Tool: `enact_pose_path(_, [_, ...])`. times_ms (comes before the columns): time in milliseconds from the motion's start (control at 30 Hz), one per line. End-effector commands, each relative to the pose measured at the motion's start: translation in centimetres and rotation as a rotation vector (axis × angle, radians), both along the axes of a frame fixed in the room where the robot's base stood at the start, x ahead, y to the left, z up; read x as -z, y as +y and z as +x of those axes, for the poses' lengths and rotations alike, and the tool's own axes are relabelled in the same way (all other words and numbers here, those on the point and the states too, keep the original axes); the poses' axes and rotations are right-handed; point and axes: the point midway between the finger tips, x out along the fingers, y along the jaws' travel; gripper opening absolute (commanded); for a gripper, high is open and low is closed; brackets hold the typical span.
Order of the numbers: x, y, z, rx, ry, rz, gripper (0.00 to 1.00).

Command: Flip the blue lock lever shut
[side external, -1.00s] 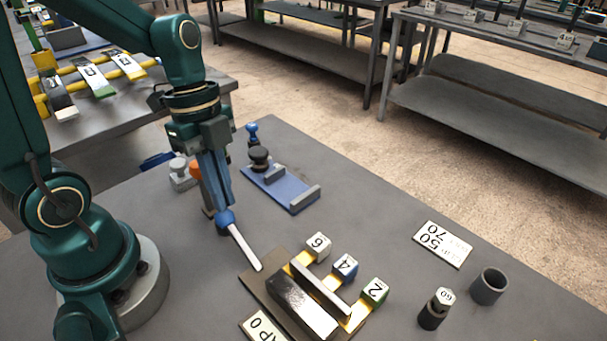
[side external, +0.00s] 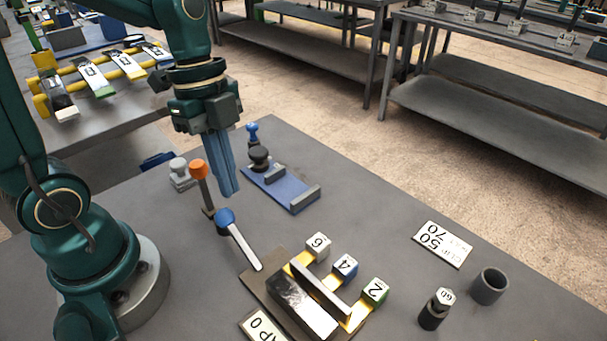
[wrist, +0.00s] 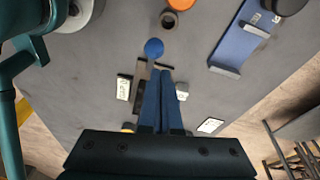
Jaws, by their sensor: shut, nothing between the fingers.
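The blue lock lever has a blue ball knob (side external: 225,215) and a pale rod that slopes down to the right, to the edge of the spring rack's base plate (side external: 252,284). The lever leans back from the rack toward my arm's side. My gripper (side external: 230,194) is shut and empty, pointing down above and slightly behind the knob, with a gap between them. In the wrist view the knob (wrist: 153,48) shows just beyond my shut fingertips (wrist: 160,70). The fingers hide part of the rack there.
An orange-knobbed lever (side external: 198,170) stands close behind the blue knob. A blue fixture plate (side external: 287,196) lies further back. Tags 6 (side external: 318,245), 4 (side external: 345,265) and 2 (side external: 375,290) stick out from the rack. A grey cup (side external: 489,287) and a dark weight (side external: 435,310) stand right.

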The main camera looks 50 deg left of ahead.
Motion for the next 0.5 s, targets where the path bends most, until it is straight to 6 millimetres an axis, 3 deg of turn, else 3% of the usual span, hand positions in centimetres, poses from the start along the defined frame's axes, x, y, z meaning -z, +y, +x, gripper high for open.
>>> enact_pose_path(500, [-4.9,6.5,0.5,-0.007,-0.005,-0.001,0.0])
